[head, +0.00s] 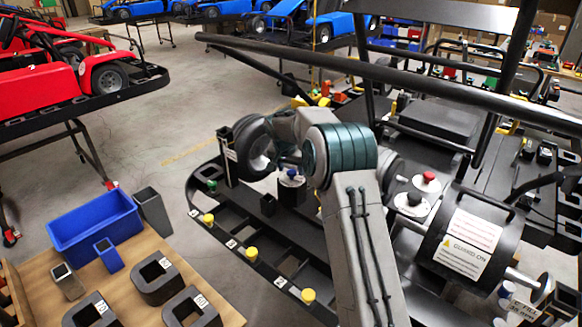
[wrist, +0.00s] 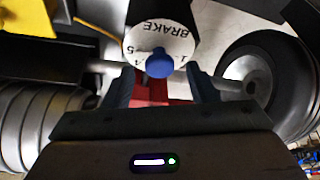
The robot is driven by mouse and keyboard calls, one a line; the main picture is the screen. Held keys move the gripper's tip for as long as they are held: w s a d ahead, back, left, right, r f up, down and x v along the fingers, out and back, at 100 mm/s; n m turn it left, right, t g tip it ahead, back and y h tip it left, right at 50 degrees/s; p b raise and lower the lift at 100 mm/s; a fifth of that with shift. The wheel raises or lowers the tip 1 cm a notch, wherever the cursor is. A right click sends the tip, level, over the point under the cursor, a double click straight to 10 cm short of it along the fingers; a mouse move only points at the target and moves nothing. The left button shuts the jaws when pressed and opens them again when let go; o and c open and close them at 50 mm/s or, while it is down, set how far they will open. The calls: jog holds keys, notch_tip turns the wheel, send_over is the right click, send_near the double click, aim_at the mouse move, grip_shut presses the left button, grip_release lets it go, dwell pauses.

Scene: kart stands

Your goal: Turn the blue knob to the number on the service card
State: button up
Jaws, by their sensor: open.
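The blue knob (head: 291,174) sits on top of a dark post, left of my arm, in the head view. In the wrist view the blue knob (wrist: 160,64) stands in the middle of a white dial (wrist: 148,38) lettered BRAKE, with numbers such as 4, 5 and 1 around it. My gripper (wrist: 161,84) is open, with one finger on each side just below the knob in the picture. I cannot tell whether either finger touches the knob. No card is readable as the service card.
A kart wheel (wrist: 268,70) is close at the right of the wrist view. A GUARD ON sign (head: 468,244) is on a dark cylinder near a red knob (head: 429,177). A wooden table with a blue bin (head: 95,225) stands at the left. Yellow knobs (head: 251,253) line the black frame.

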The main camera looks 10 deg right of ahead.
jog(key=shift+w+d+f, duration=0.1)
jog(key=shift+w+f, duration=0.05)
jog(key=shift+f, duration=0.3)
jog(key=c, duration=1)
jog(key=shift+o, duration=0.2)
